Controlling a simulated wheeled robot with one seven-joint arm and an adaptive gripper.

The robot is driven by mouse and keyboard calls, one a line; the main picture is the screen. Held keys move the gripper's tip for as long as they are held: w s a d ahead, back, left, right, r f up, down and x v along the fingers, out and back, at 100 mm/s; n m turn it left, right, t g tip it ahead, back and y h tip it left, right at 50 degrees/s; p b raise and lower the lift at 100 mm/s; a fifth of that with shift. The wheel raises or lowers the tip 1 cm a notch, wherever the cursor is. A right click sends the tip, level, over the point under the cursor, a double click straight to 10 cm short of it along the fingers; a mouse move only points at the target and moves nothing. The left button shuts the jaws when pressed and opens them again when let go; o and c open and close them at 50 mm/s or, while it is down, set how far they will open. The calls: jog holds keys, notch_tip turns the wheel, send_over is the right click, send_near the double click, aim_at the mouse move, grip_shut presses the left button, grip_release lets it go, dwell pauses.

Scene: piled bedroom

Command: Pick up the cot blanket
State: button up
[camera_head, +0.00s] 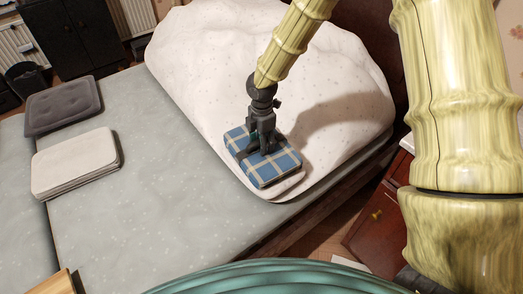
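A folded blue plaid blanket with cream and dark lines (284,166), which looks like the cot blanket, lies on the near corner of the puffy white bedding. My black gripper (260,150) points down onto the top of the blanket, its fingers at or against the cloth near the middle. The fingers look somewhat spread, but their tips are hard to make out, and I cannot tell whether they pinch the cloth. The blanket appears to rest on the bedding.
White spotted bedding (215,60) heaps up behind the blanket. A grey cushion (62,104) and a white folded item (75,163) lie left on the grey bed cover (150,190). A reddish wooden cabinet (375,225) stands at the lower right, beside the bed edge.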

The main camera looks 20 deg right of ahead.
grip_shut()
jog(key=shift+r, duration=0.15)
